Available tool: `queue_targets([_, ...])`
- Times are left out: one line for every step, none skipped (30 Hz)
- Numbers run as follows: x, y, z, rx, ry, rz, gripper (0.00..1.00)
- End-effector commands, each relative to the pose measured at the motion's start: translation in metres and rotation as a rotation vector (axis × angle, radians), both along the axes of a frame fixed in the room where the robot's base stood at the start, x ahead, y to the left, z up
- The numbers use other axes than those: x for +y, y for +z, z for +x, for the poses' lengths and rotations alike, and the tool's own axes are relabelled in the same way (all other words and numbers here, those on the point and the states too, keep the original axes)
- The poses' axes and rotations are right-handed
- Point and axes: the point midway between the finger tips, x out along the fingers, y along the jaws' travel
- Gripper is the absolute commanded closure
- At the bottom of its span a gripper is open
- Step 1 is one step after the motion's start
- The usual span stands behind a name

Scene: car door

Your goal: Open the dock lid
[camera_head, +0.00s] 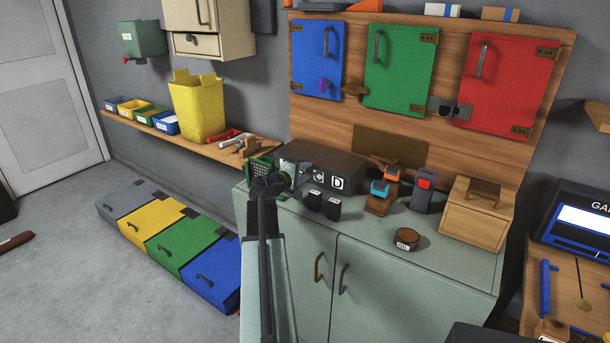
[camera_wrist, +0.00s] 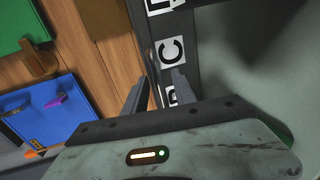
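The dock is a dark box (camera_head: 325,160) at the back left of the grey-green counter, with white letter labels, C and D readable, on its front. I take its dark top to be the lid, which looks closed. My gripper (camera_head: 277,185) is at the dock's left front end and hides that part. In the wrist view my gripper (camera_wrist: 158,88) has its two fingers apart, close to the dock's labelled front (camera_wrist: 163,28). A thin edge or bar shows between the fingers; I cannot tell whether they touch it.
Two small black blocks (camera_head: 323,206) stand in front of the dock. Orange-and-blue tools (camera_head: 383,190), a round tin (camera_head: 406,240) and a wooden box (camera_head: 477,217) stand to the right. A green basket (camera_head: 259,168) is left of my gripper. Cabinet handles (camera_head: 319,267) protrude below.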

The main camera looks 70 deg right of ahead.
Motion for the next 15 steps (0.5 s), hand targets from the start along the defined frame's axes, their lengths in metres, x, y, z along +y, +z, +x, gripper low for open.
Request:
queue_targets([-0.0037,-0.0013,-0.0004,0.000,0.000,0.000,0.68])
queue_targets([-0.0042,-0.0011,-0.0007,0.000,0.000,0.000,0.68])
queue_targets([-0.0041,-0.0009,-0.0009,0.000,0.000,0.000,0.68])
queue_targets([-0.0038,-0.0007,-0.0009,0.000,0.000,0.000,0.68])
queue_targets([-0.0035,-0.0006,-0.0008,0.000,0.000,0.000,0.68])
queue_targets([-0.0034,-0.0005,-0.0008,0.000,0.001,0.000,0.68])
queue_targets([-0.0033,-0.0005,-0.0008,0.000,0.001,0.000,0.68])
queue_targets([-0.0032,-0.0006,-0.0006,0.000,0.001,0.000,0.73])
queue_targets([-0.0032,-0.0006,-0.0006,0.000,0.001,0.000,0.84])
queue_targets([-0.0031,-0.0006,-0.0006,0.000,0.001,0.000,0.93])
queue_targets([-0.0031,-0.0006,-0.0005,0.000,0.001,0.000,1.00])
queue_targets([-0.0031,-0.0006,-0.0005,0.000,0.001,0.000,1.00])
queue_targets([-0.0030,-0.0005,-0.0005,0.000,0.001,0.000,1.00])
queue_targets([-0.0029,-0.0006,-0.0004,0.000,0.001,0.000,1.00])
queue_targets([-0.0030,-0.0006,-0.0003,0.000,0.001,0.000,1.00])
